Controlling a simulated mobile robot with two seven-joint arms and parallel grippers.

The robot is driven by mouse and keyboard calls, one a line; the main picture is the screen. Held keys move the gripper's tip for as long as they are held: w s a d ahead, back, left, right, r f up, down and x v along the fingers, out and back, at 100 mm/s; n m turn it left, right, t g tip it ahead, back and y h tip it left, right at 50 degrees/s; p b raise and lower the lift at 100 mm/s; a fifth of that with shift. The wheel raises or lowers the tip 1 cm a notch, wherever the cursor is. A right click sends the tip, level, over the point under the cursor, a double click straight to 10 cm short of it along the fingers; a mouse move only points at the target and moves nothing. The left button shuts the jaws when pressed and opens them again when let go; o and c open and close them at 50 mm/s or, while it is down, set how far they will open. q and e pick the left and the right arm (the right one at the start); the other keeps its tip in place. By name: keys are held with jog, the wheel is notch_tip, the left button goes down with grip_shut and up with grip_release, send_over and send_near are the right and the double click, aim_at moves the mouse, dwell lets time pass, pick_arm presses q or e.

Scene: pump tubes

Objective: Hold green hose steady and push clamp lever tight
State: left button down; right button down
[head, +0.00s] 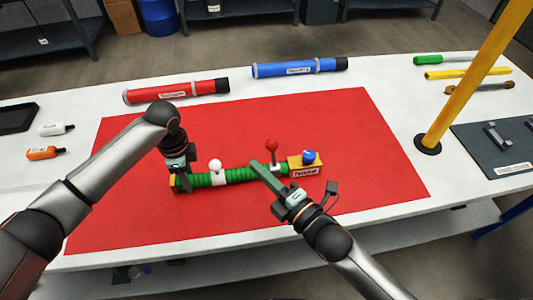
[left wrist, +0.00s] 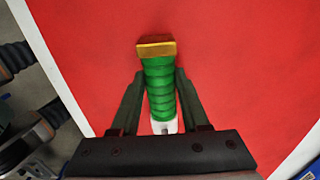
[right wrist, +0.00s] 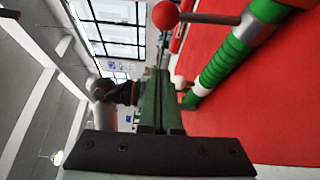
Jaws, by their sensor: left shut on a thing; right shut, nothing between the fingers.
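The green ribbed hose (head: 240,175) lies across the red mat, and my left gripper (head: 180,178) is shut on its left end. In the left wrist view the hose (left wrist: 160,88) runs between the two fingers, with a yellow end piece (left wrist: 156,48) beyond them. A white-knobbed clamp (head: 217,178) sits around the hose left of centre. A red-knobbed clamp lever (head: 272,147) stands upright near the hose's right end. My right gripper (head: 258,165) is shut and empty, left of that lever. In the right wrist view the red knob (right wrist: 166,15) is beside the fingers, apart from them.
A yellow block with a blue knob (head: 309,157) joins the hose's right end. Red (head: 175,91) and blue (head: 300,67) tubes lie behind the red mat (head: 340,125). Two bottles (head: 44,153) lie at left. The mat's front is clear.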

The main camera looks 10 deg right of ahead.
aim_at(272, 154)
jog(key=w, duration=0.1)
jog(key=w+d, duration=0.2)
jog(key=w, duration=0.1)
